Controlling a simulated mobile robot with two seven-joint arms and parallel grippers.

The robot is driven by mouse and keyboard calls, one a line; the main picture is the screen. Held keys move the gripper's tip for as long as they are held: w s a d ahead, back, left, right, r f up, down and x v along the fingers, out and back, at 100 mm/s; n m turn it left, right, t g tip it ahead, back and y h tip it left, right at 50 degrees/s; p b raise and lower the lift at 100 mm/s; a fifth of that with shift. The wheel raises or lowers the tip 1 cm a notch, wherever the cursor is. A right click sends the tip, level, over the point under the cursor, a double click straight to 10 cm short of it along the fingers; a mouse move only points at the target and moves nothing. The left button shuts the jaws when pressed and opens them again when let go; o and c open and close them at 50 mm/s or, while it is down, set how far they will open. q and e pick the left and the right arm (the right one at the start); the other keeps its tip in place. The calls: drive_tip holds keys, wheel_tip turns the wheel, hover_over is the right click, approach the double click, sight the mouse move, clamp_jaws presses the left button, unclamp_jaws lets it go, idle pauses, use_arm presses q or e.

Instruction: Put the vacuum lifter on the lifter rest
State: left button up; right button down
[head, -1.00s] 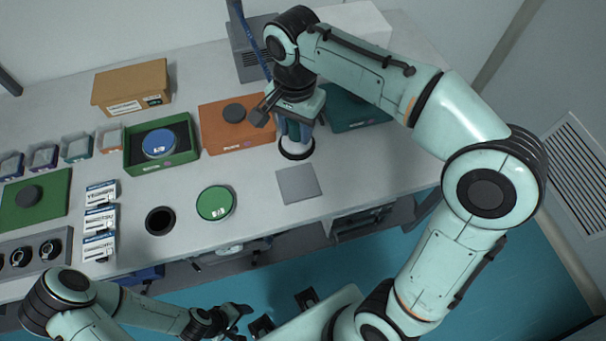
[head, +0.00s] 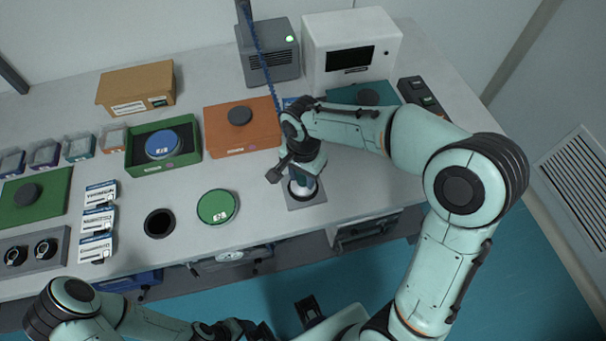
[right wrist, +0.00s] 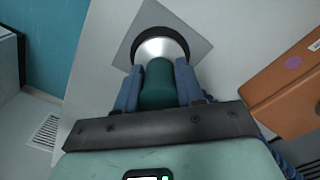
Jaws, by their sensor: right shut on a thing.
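My right gripper (head: 303,177) is shut on the vacuum lifter (head: 302,190). In the right wrist view its blue fingers (right wrist: 157,84) clasp the lifter's green handle, and the lifter's silver, dark-rimmed cup (right wrist: 160,47) points at the table. The cup is over the flat grey square plate (head: 318,199), seemingly the lifter rest, which also shows in the right wrist view (right wrist: 197,40). I cannot tell whether cup and plate touch. A blue hose (head: 262,55) rises behind the gripper. My left gripper (head: 245,329) is low at the bottom edge, its jaws unclear.
An orange box (head: 228,138) and a green tray with a blue disc (head: 162,144) stand to the left. A green disc (head: 217,206) and a black round piece (head: 159,223) lie near the front. A grey unit (head: 268,65) and a white machine (head: 350,50) stand behind.

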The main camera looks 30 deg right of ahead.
drive_tip(key=shift+f, duration=0.2)
drive_tip(key=c, duration=0.7)
unclamp_jaws()
use_arm(q)
drive_tip(key=shift+f, duration=0.1)
use_arm(e)
drive_tip(key=shift+r, duration=0.2)
drive_tip(key=shift+r, duration=0.3)
wheel_tip(320, 180, up, 11)
drive_tip(key=shift+w+f+p, duration=0.1)
drive_tip(key=shift+f+p, duration=0.1)
drive_tip(key=shift+p, duration=0.6)
use_arm(q)
drive_tip(key=shift+w+r, duration=0.25)
drive_tip(key=shift+r, duration=0.35)
drive_tip(key=shift+w+r, duration=0.25)
drive_tip(key=shift+r, duration=0.3)
use_arm(e)
drive_tip(key=shift+r, duration=0.45)
